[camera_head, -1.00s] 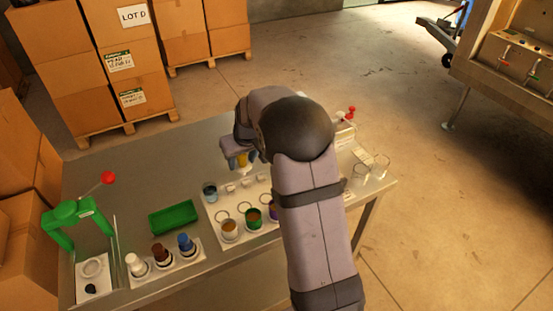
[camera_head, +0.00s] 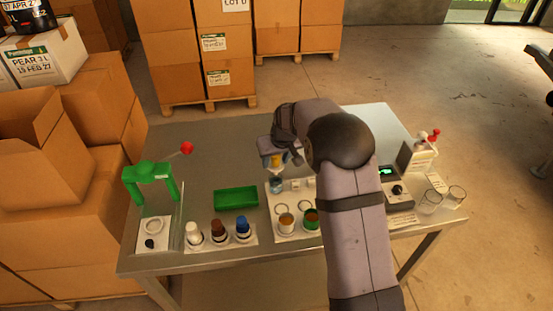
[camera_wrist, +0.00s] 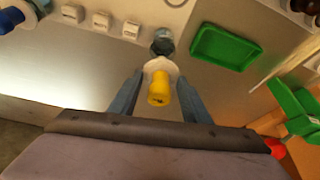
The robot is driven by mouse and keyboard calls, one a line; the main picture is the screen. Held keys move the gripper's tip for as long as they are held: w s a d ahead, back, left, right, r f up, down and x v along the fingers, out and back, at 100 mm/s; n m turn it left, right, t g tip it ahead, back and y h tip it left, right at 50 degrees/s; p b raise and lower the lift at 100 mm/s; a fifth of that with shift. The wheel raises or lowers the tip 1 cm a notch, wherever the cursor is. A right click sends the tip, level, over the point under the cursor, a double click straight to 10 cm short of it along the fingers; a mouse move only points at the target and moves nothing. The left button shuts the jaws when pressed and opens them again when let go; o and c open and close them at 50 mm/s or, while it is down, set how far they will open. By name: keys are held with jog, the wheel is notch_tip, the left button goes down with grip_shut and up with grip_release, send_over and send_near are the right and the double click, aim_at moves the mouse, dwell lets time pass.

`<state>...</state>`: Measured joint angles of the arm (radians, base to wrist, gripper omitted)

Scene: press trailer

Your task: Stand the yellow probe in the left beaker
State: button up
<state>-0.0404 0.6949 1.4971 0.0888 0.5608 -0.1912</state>
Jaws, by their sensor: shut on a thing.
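My gripper (camera_head: 276,160) is shut on the yellow probe (camera_wrist: 159,90), whose yellow top shows between the fingers in the wrist view. A white part shows just beyond it; its lower end is hidden. In the head view the probe (camera_head: 275,161) is just above a small glass with blue-grey liquid (camera_head: 276,185). That glass also shows beyond the probe in the wrist view (camera_wrist: 163,42). Whether the probe's tip is inside it I cannot tell. Two clear empty-looking beakers stand at the table's right end, a left one (camera_head: 430,201) and a right one (camera_head: 456,196).
A white rack with coloured cups (camera_head: 286,222) stands in front of the glass. A green tray (camera_head: 236,198), several bottles (camera_head: 219,232) and a green press (camera_head: 150,175) are to the left. A meter (camera_head: 398,190) stands right of my arm.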

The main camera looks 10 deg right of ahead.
jog(key=shift+f+b, duration=1.45)
jog(key=shift+f, duration=0.95)
jog(key=shift+f+b, duration=0.5)
jog(key=shift+f, duration=0.15)
jog(key=o, duration=0.9)
jog(key=shift+r, duration=0.1)
jog(key=p+v, duration=0.6)
jog(key=v, duration=0.5)
notch_tip(320, 180, up, 9)
jog(key=p, duration=0.7)
send_over(276, 174)
jog(key=s, duration=0.4)
jog(key=shift+w+d, duration=0.25)
jog(key=shift+d, duration=0.1)
